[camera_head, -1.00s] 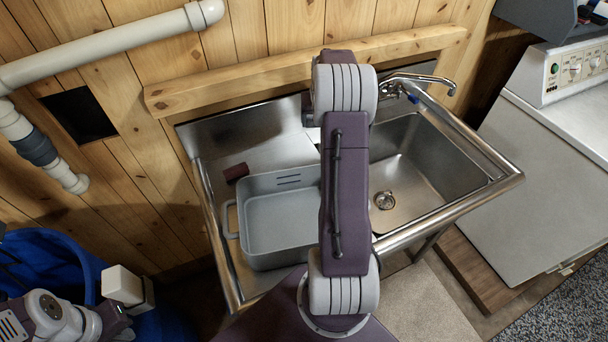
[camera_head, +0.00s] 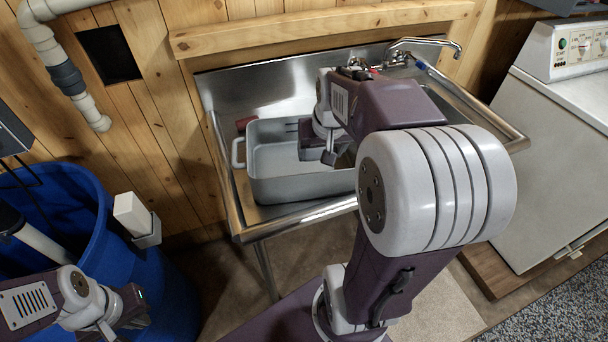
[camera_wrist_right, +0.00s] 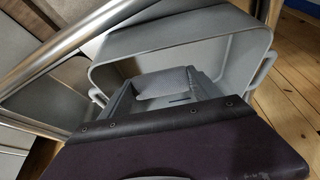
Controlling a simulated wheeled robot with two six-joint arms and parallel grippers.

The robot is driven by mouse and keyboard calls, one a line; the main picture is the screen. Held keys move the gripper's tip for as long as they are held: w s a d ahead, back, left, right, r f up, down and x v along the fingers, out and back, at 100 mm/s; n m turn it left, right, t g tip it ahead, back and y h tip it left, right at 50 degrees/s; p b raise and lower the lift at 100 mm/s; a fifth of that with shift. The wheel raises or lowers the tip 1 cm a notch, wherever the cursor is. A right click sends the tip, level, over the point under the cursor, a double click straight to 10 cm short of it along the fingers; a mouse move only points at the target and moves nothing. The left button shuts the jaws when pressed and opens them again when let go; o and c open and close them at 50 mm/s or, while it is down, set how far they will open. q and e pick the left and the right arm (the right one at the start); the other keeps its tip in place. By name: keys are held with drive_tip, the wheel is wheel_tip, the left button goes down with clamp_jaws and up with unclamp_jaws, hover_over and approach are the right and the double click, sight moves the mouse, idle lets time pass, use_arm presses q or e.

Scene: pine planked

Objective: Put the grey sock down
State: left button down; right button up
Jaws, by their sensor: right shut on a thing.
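My right gripper (camera_head: 330,156) reaches over the grey basin (camera_head: 310,188) that stands on the left side of the metal sink. In the right wrist view, the gripper (camera_wrist_right: 165,95) is shut on the grey sock (camera_wrist_right: 180,80), a textured grey cloth between its fingers, with the basin (camera_wrist_right: 235,45) around and behind it. I cannot tell whether the sock touches the basin's floor. In the head view I cannot make out the sock. My left gripper (camera_head: 130,305) is at the lower left, near the blue barrel; its fingers are too unclear to tell open from shut.
The metal sink (camera_head: 225,185) has a faucet (camera_head: 425,45) at its back. A dark red block (camera_head: 243,123) lies behind the basin's left corner. A blue barrel (camera_head: 180,270) stands at the left, and a white washing machine (camera_head: 550,150) at the right.

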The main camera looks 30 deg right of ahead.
drive_tip(key=b, duration=0.1)
hover_over(283, 169)
drive_tip(key=s, duration=0.1)
drive_tip(key=f, duration=0.7)
drive_tip(key=shift+s+a, duration=0.1)
drive_tip(key=shift+a, duration=0.3)
wheel_tip(283, 169, down, 4)
drive_tip(key=shift+s+r+b, duration=0.1)
drive_tip(key=shift+b, duration=0.45)
drive_tip(key=shift+f, duration=0.2)
drive_tip(key=shift+f, duration=0.15)
drive_tip(key=o, duration=1.5)
